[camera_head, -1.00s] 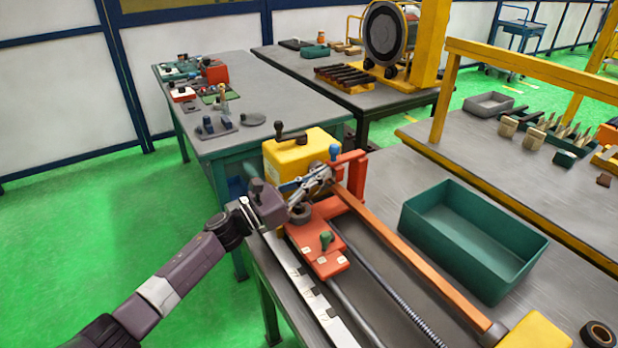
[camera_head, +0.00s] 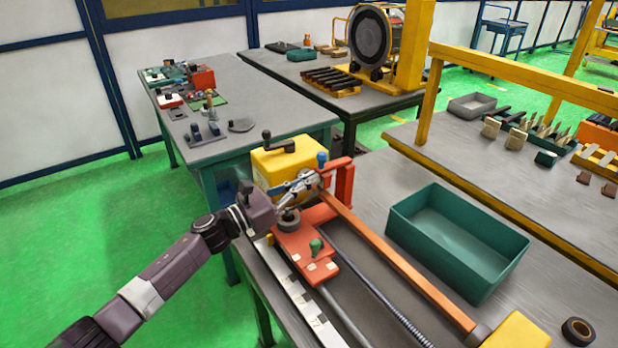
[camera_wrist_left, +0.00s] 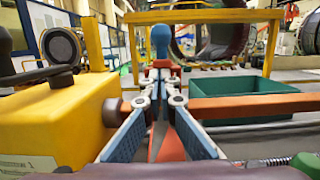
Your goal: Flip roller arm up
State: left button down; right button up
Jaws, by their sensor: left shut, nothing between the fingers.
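An orange-brown bar (camera_head: 400,262), which looks like the roller arm, lies low along the machine from a red upright bracket (camera_head: 345,182) to a yellow block at lower right. A blue knob (camera_head: 322,158) stands upright beside the bracket; it also shows in the left wrist view (camera_wrist_left: 161,40). My left gripper (camera_head: 312,178) is at the bracket end, just below the knob in the picture. In the left wrist view its fingers (camera_wrist_left: 161,82) come together in front of the knob's base. They hold nothing. I cannot tell whether they touch it. My right gripper is out of view.
A yellow box (camera_head: 285,162) with a dark crank stands close left of the gripper. A red carriage with a green knob (camera_head: 315,246) sits on the rails in front. A green bin (camera_head: 460,240) stands to the right. A roll (camera_head: 578,330) lies at lower right.

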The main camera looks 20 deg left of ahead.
pick_arm(q)
jog(key=shift+r+g+y+p, duration=0.7)
jog(key=shift+r+p, duration=0.85)
jog(key=shift+p, duration=0.65)
notch_tip(320, 180, up, 7)
jog(key=p, duration=0.1)
send_over(318, 166)
jog(key=shift+w+d+r, duration=0.2)
jog(key=shift+w+d, duration=0.15)
jog(key=shift+w, duration=0.05)
jog(key=shift+r, duration=0.1)
jog(key=shift+r, duration=0.25)
